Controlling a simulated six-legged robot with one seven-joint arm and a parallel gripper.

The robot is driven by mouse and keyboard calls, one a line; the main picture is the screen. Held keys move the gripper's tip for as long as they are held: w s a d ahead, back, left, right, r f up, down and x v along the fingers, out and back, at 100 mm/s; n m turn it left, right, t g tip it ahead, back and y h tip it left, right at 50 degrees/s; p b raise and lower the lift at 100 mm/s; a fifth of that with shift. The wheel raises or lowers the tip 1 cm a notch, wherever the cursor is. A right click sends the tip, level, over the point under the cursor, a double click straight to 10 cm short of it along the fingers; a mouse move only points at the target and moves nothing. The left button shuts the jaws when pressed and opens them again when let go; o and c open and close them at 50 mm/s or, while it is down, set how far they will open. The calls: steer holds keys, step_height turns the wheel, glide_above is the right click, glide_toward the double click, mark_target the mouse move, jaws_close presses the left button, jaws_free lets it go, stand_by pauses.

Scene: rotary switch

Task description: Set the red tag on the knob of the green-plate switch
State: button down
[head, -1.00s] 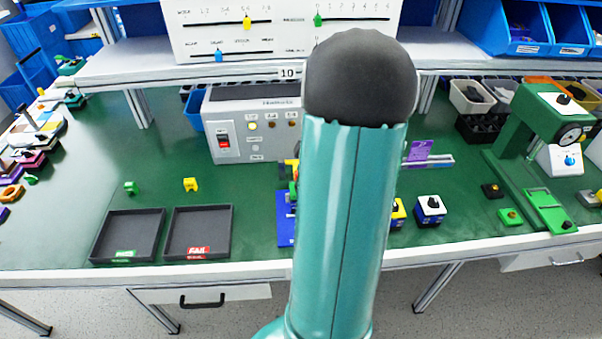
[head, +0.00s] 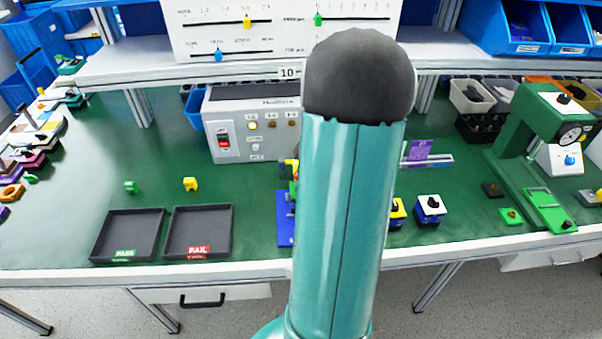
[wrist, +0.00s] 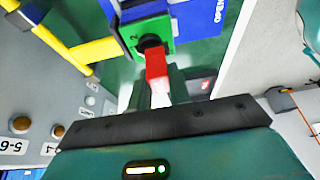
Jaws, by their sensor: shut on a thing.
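In the wrist view the green plate (wrist: 131,38) with its round black knob (wrist: 150,42) is at the top centre, on a blue block. The red tag (wrist: 157,66), with a pale lower part, lies between the fingers of my gripper (wrist: 155,88). The gripper is shut on it. The tag's far end meets or overlaps the knob in the picture; I cannot tell whether they touch.
A yellow bar (wrist: 88,50) runs beside the green plate in the wrist view. A grey panel with a red switch (head: 223,141) stands behind in the head view. Two dark trays (head: 150,212) lie left. A blue-based white switch (head: 431,205) and a green press (head: 510,130) stand right.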

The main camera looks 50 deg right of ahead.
steer(key=shift+f, duration=0.65)
steer(key=c, duration=1.2)
jaws_free()
steer(key=v, duration=1.3)
steer(key=shift+d+r, duration=0.15)
steer(key=shift+r, duration=0.2)
steer(key=shift+s, duration=0.1)
step_height(320, 180, up, 9)
